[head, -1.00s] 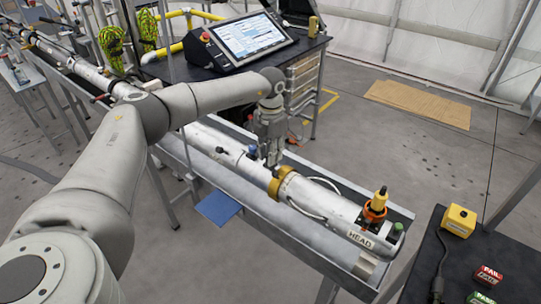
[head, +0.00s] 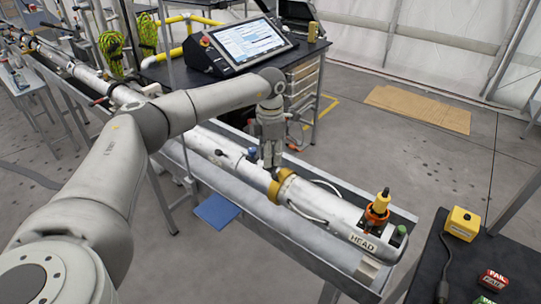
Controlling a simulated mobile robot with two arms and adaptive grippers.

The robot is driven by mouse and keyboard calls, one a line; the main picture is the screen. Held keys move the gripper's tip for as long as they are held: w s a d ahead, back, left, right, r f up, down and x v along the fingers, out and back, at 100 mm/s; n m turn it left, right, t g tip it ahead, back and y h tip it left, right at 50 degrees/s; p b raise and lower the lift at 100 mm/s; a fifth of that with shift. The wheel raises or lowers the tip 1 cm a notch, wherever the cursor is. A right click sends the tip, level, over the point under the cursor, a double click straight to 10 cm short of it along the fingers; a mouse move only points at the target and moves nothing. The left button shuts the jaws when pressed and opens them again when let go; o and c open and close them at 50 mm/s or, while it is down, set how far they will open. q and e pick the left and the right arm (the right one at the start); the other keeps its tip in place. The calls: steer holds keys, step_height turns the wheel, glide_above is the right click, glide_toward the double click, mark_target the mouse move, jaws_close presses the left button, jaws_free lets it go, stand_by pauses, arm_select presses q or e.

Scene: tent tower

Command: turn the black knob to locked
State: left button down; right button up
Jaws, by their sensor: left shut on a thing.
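A long white tube marked HEAD (head: 325,205) lies in a grey metal trough, running from the back left to the front right. My left gripper (head: 272,168) points down onto the top of the tube, just behind its gold collar (head: 283,186). Its fingers are shut on a small dark part there, which I take as the black knob. The fingers hide most of it, so its turn position and any marks cannot be read. My right gripper is not in view.
Another small black fitting (head: 220,153) and a blue one (head: 252,153) stand on the tube nearby. An orange and yellow fitting (head: 378,208) rises near the head end. A tablet (head: 250,40) stands on the bench behind. A yellow box (head: 462,223) is on the right table.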

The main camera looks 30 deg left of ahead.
arm_select(q)
steer(key=shift+w+r, duration=0.1)
steer(key=shift+r, duration=0.05)
steer(key=c, duration=1.2)
jaws_free()
steer(key=shift+c, duration=0.2)
step_height(320, 180, up, 12)
